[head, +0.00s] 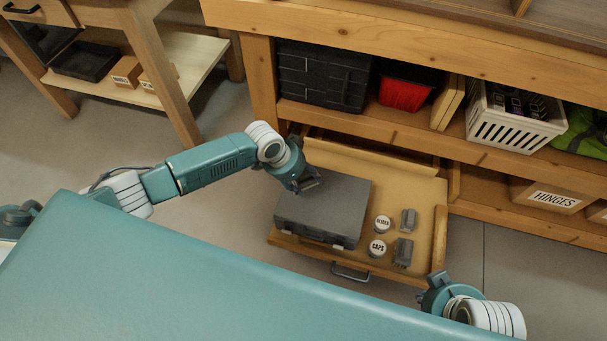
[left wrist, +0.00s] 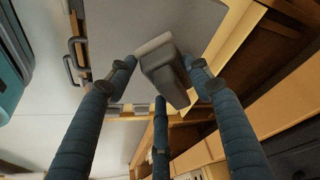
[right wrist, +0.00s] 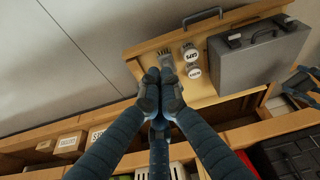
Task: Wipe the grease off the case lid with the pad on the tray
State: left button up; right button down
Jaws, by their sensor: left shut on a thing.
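The grey case (head: 322,208) lies flat in a pulled-out wooden drawer (head: 428,198), lid up; its lid (left wrist: 112,40) fills much of the left wrist view. I cannot make out a grease mark. My left gripper (head: 305,184) is over the lid's far left part, shut on a grey pad (left wrist: 165,72) that sits between its fingers. I cannot tell whether the pad touches the lid. My right gripper (right wrist: 161,90) is shut with its fingertips together and looks empty, near the drawer's right end.
The bench above holds a black case (head: 322,75), a red bin (head: 405,93) and a white basket (head: 513,118). The drawer's handle (head: 350,273) juts forward over bare floor.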

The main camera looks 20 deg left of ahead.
pick_arm(q)
jog(key=shift+r+p, duration=0.6)
jog(key=shift+r, duration=0.25)
pick_arm(e)
jog(key=shift+x, duration=1.85)
jog(key=shift+s+a, duration=0.1)
jog(key=shift+s, duration=0.05)
